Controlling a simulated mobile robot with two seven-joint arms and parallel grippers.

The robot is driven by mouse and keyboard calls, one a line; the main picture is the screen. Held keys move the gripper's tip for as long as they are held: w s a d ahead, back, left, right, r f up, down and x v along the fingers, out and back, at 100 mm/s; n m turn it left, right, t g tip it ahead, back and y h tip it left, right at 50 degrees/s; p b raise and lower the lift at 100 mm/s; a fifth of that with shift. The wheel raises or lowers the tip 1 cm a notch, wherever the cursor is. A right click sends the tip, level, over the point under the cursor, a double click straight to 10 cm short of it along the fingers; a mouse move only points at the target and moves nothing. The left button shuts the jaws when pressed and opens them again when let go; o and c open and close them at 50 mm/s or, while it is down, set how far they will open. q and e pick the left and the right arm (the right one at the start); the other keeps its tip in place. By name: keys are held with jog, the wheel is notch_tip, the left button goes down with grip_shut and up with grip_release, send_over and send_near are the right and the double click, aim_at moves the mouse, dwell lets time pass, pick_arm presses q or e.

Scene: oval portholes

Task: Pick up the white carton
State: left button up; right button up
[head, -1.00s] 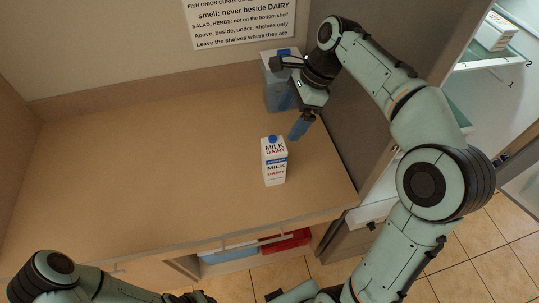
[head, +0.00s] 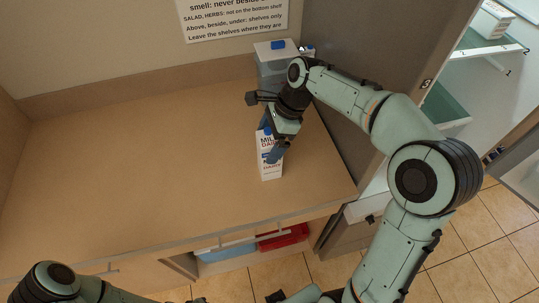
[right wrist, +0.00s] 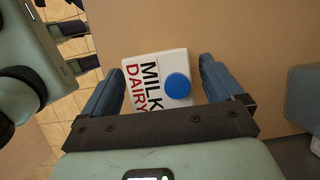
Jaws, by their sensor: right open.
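The white carton (head: 270,169) stands upright on the wooden counter, marked "MILK DAIRY", with a blue cap. In the right wrist view the carton (right wrist: 143,84) shows from above, between the two blue fingers. My right gripper (head: 271,151) is open at the carton's upper part and hides some of its top and right side. In the right wrist view the right gripper (right wrist: 160,88) has a finger on each side of the carton, with a gap at each side. My left arm shows at the lower left of the head view; its gripper cannot be made out clearly.
A grey-blue container (head: 272,66) with a blue tab stands at the back of the counter (head: 130,170), near the right-hand panel. A shelf unit (head: 490,45) is at the right. The counter's left and middle are clear.

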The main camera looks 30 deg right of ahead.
jog(key=shift+c, duration=0.3)
jog(key=c, duration=1.5)
jog(key=shift+r, duration=0.1)
grip_shut()
